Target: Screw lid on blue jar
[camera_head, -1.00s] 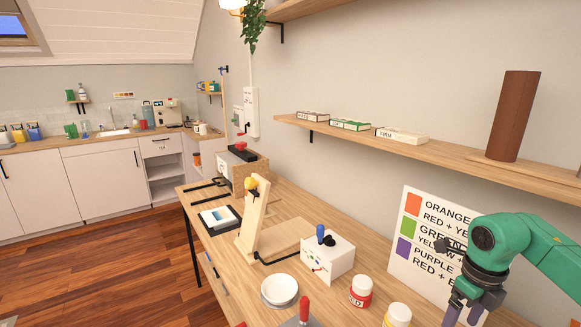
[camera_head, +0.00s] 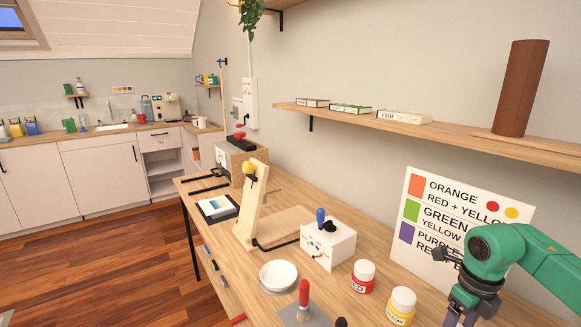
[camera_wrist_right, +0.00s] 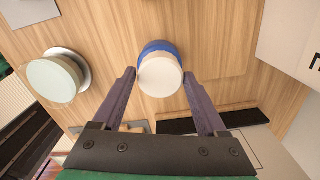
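The blue jar (camera_wrist_right: 158,46) shows in the right wrist view as a blue rim behind a round cream-white lid (camera_wrist_right: 160,77). The lid covers most of the jar and sits slightly off its centre in this view. I cannot tell whether the lid rests on the jar or is held above it. My right gripper (camera_wrist_right: 159,75) has its two dark fingers on either side of the lid, close to its edges; contact is unclear. In the head view the right gripper (camera_head: 461,318) points down at the bottom edge, and the blue jar is out of frame. My left gripper is not in view.
A red jar (camera_head: 363,276) and a yellow jar (camera_head: 401,306) stand on the wooden bench. A white bowl (camera_head: 278,276), a red-handled tool (camera_head: 304,293), a white box (camera_head: 328,244) and a wooden stand (camera_head: 250,213) are beside them. A colour chart (camera_head: 455,225) leans on the wall.

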